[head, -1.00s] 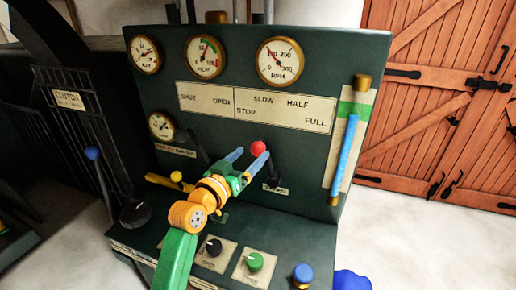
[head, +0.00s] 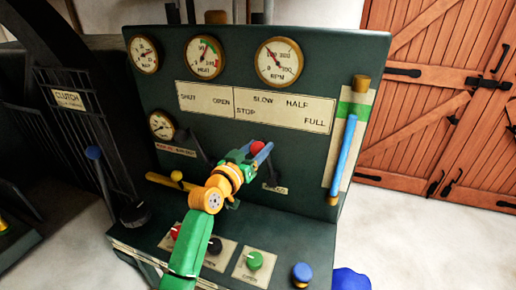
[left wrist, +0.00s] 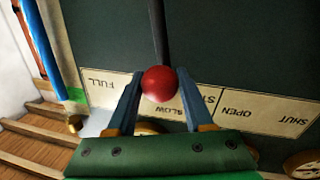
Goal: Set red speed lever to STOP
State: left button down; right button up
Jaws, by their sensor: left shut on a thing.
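The red ball knob (head: 257,147) of the speed lever stands in front of the dark green panel. Its black shaft shows in the left wrist view (left wrist: 158,35). My left gripper (head: 253,152) is shut on the red knob, with a blue finger on each side of it; the knob also shows in the left wrist view (left wrist: 159,83). The speed plate (head: 285,108) above reads SLOW, HALF, STOP and FULL. I cannot tell which mark the lever points at. My right gripper is not in view.
Below are a green knob (head: 254,260), a black knob (head: 215,245) and a blue button (head: 302,272). A blue gauge tube (head: 343,160) is on the right. Wooden doors (head: 440,110) stand behind.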

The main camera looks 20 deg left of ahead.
pick_arm(q)
jog(key=a+f+n+b, duration=0.2)
jog(key=a+n+b, duration=0.3)
jog(key=shift+a+f+t, duration=0.3)
jog(key=shift+f+t, duration=0.1)
jog(key=shift+w, duration=0.1)
jog(key=shift+c, duration=1.5)
grip_release()
jog(key=shift+a, duration=0.15)
jog(key=b+v, duration=0.1)
jog(key=v, duration=0.6)
